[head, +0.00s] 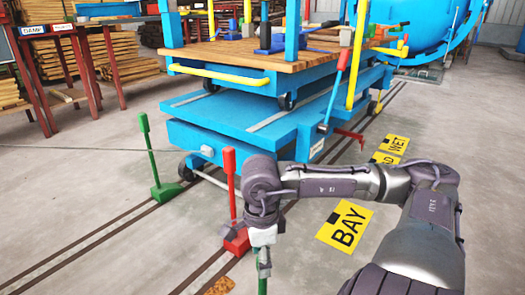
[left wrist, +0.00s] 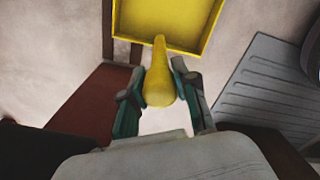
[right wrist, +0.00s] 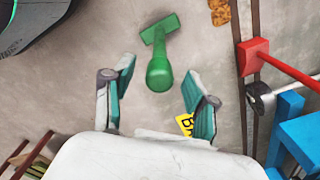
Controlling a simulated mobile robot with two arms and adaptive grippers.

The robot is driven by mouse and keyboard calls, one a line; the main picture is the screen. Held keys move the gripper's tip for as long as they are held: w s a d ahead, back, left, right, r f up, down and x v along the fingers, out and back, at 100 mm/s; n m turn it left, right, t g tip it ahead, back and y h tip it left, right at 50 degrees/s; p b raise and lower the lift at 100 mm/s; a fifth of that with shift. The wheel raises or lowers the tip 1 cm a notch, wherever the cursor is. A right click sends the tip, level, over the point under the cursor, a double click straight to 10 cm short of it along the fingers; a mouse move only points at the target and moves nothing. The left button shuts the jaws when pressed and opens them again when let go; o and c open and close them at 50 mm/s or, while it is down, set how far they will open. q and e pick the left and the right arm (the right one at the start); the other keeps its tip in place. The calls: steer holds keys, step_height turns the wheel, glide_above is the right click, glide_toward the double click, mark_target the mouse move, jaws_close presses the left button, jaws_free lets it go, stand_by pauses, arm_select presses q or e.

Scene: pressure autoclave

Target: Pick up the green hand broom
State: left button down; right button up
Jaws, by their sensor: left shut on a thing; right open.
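The green hand broom (right wrist: 160,40) stands on the floor in the right wrist view, its handle pointing up toward my right gripper (right wrist: 158,78). The handle's end shows in the gap between the open fingers, and no finger touches it. In the head view my right gripper (head: 264,262) points down at the bottom edge, with a bit of the green handle (head: 262,287) below it; the rest is cut off. In the left wrist view my left gripper (left wrist: 160,75) is shut on the yellow handle of a yellow dustpan (left wrist: 165,18).
A red lever (head: 236,240) on a floor base stands just beside my right gripper, with a green lever (head: 166,191) farther left. A blue cart (head: 240,130) stands on rails behind. A brown patch (right wrist: 220,11) lies near the broom. A yellow BAY plate (head: 345,226) lies right.

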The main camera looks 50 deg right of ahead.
step_height(320, 180, down, 5)
steer(key=shift+s+d+f, duration=0.1)
stand_by(0.3)
jaws_close()
